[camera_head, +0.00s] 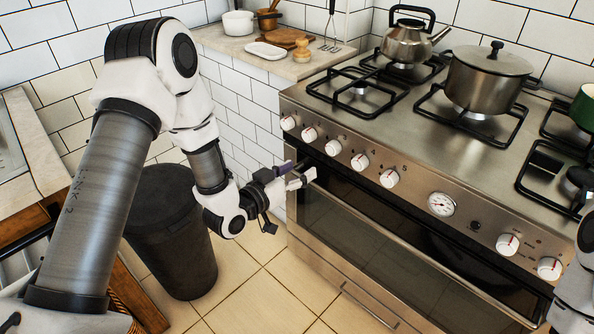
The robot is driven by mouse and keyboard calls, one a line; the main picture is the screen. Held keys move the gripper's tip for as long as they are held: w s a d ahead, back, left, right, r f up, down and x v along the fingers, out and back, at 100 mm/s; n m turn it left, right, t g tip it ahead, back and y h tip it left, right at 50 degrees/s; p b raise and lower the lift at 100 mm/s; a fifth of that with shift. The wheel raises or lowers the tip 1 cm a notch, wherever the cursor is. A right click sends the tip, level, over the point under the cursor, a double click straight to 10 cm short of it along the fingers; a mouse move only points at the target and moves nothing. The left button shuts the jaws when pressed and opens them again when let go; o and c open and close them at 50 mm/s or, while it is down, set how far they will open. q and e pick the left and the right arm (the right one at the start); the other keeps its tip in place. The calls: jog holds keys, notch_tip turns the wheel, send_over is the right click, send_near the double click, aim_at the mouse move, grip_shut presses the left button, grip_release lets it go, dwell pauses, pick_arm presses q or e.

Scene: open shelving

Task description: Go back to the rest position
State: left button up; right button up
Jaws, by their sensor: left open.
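My left arm comes in from the left and bends down toward the stove front. My left gripper (303,173) is open and empty, in front of the left end of the stove's knob panel, near the oven door's top edge. Whether it touches the stove cannot be told. Part of my right arm (575,295) shows at the lower right edge; its gripper is out of view.
The stove (400,190) fills the right side, with a kettle (408,40) and a steel pot (487,78) on top. A dark bin (172,235) stands behind my left arm. A counter (285,65) holds small kitchenware. Tiled floor (262,300) is clear in front.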

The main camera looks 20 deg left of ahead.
pick_arm(q)
jog(key=s+d+f+g+y, duration=0.25)
jog(key=s+f+g, duration=0.85)
jog(key=s+f, duration=1.25)
jog(key=s+a+f+n+g+y, duration=0.1)
jog(key=s+a+g, duration=0.15)
jog(key=s, duration=0.25)
jog(key=s+a+f+g+y, duration=0.1)
jog(key=s+f+g+y, duration=0.15)
jog(key=s, duration=0.35)
notch_tip(320, 180, up, 14)
jog(key=p, duration=1.2)
jog(key=shift+w+d+f+h+p, duration=0.15)
jog(key=shift+w+f+h+p, duration=0.05)
jog(key=shift+w+h+p, duration=0.2)
